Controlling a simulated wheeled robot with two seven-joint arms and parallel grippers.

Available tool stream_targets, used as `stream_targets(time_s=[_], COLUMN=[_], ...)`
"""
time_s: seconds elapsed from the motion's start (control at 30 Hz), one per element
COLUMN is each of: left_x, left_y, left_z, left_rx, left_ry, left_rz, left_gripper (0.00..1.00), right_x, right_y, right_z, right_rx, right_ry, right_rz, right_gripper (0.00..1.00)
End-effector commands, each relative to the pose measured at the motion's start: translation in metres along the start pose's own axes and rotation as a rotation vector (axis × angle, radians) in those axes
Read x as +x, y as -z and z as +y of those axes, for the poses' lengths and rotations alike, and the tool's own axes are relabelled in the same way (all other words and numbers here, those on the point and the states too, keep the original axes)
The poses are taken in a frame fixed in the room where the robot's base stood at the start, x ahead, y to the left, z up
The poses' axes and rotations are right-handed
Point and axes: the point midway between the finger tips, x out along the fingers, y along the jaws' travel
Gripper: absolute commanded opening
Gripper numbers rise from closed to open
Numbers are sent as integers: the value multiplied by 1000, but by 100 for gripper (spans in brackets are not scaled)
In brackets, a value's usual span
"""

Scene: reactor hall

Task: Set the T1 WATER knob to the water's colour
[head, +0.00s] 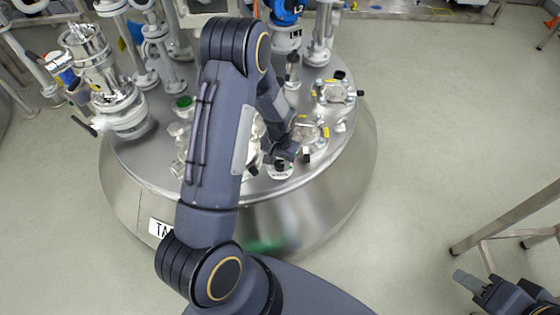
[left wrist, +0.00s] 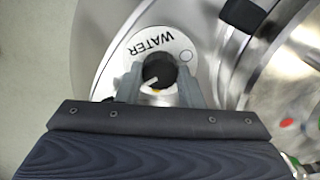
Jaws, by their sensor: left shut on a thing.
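The WATER knob is a black round knob (left wrist: 159,70) with a white pointer line, on a white round plate (left wrist: 143,38) lettered WATER, upside down in the left wrist view. The pointer runs toward the lower left there. A small yellow mark shows at the knob's lower edge, and a pale outlined circle sits on the plate's right; other marks are hidden. My left gripper (left wrist: 159,83) is shut on the knob, one finger on each side. In the head view the plate (head: 280,172) shows below my left gripper (head: 279,158). My right gripper (head: 472,282) is far right, away from the vessel; its opening is unclear.
The plate sits near the front rim of a steel vessel (head: 310,215) crowded with fittings. A port with a green inside (head: 183,102) stands left of my left arm, which hides part of the lid. A metal frame (head: 510,218) stands at right. The floor between is clear.

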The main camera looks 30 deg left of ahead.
Motion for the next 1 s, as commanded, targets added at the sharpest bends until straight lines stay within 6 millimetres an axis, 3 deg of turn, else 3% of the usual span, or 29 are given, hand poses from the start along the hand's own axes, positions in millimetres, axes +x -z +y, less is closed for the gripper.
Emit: stream_targets(time_s=[0.4,0.93,0.97,1.0], left_x=[0,0,0,0], left_y=[0,-1,-1,-1], left_z=[0,0,0,0], left_rx=[181,205,205,205], left_ry=[0,0,0,0], left_rz=[-1,-2,-2,-2], left_gripper=[11,11,36,41], right_x=[2,2,2,2], right_y=[-1,-1,-1,-1], right_z=[1,1,1,1], right_rx=[0,0,0,0], right_ry=[0,0,0,0], right_rz=[0,0,0,0], right_gripper=[36,36,36,36])
